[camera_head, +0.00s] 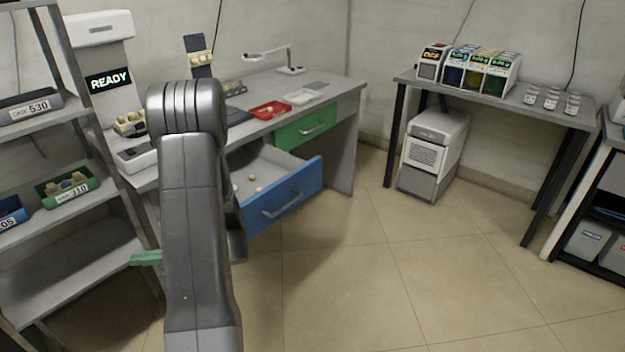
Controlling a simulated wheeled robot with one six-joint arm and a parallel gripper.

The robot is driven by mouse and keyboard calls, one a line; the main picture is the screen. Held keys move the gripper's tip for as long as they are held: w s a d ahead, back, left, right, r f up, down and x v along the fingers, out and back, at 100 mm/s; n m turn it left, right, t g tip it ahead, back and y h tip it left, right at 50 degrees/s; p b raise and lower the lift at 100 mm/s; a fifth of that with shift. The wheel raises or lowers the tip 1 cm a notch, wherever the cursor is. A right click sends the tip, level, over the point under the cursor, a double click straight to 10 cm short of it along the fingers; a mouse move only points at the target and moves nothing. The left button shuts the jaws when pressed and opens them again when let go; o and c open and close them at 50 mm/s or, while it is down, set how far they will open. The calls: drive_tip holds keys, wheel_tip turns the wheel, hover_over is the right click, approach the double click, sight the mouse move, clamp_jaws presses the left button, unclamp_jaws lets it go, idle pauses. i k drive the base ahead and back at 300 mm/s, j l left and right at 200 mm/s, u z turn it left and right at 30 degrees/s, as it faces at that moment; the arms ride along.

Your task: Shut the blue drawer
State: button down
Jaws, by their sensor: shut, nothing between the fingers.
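The blue drawer (284,196) is pulled well out from under the desk, in the middle of the head view. Its blue front has a pale bar handle and faces right and toward me. A few small pale round things lie on its light grey floor. My arm stands upright in front of the drawer's left end and hides that part. I cannot tell whether any part of my arm touches the drawer.
A green drawer (305,128) sits flush in the desk (345,98) above the blue one. A red tray (269,110) lies on top. Shelves (70,275) stand close on the left. A white bin unit (434,155) stands under the right table. Tiled floor right of the drawer is clear.

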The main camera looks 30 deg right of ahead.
sight(286, 180)
drive_tip(key=l+z, duration=0.15)
drive_tip(key=z, duration=0.15)
drive_tip(key=i+l+z, duration=0.1)
drive_tip(key=z, duration=0.15)
drive_tip(key=i+l+z, duration=0.2)
drive_tip(key=z, duration=0.2)
drive_tip(key=i+l+z, duration=0.15)
drive_tip(key=z, duration=0.2)
drive_tip(key=i+l+z, duration=0.1)
drive_tip(key=i+z, duration=0.3)
drive_tip(key=k, duration=0.1)
